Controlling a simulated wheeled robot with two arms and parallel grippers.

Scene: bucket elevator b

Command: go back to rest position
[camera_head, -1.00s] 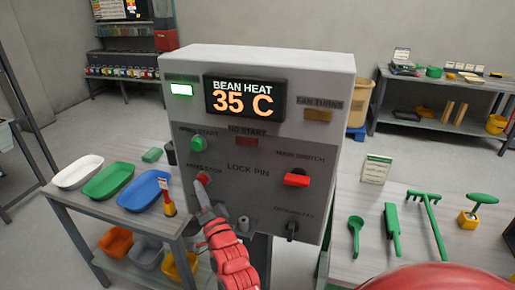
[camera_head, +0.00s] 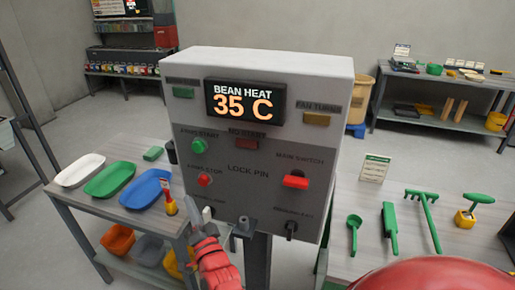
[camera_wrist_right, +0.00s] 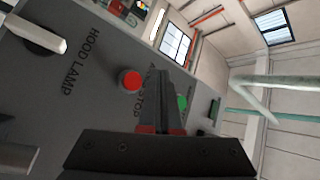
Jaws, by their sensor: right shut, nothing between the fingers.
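The grey control panel (camera_head: 255,150) stands in the middle of the head view, its screen reading "BEAN HEAT 35 C". My right gripper (camera_head: 201,222) is low in front of the panel, below the red stop button (camera_head: 205,180). Its fingers are shut and empty. A white lever labelled "HOOD LAMP" (camera_wrist_right: 38,35) is at the left there. My left gripper is not in view.
A side table with white, green and blue trays (camera_head: 142,190) stands left of the panel. A right-hand table (camera_head: 385,255) holds green tools (camera_head: 390,228). The red main switch (camera_head: 296,181) and a black knob (camera_head: 291,228) stick out from the panel. Grey floor shows behind.

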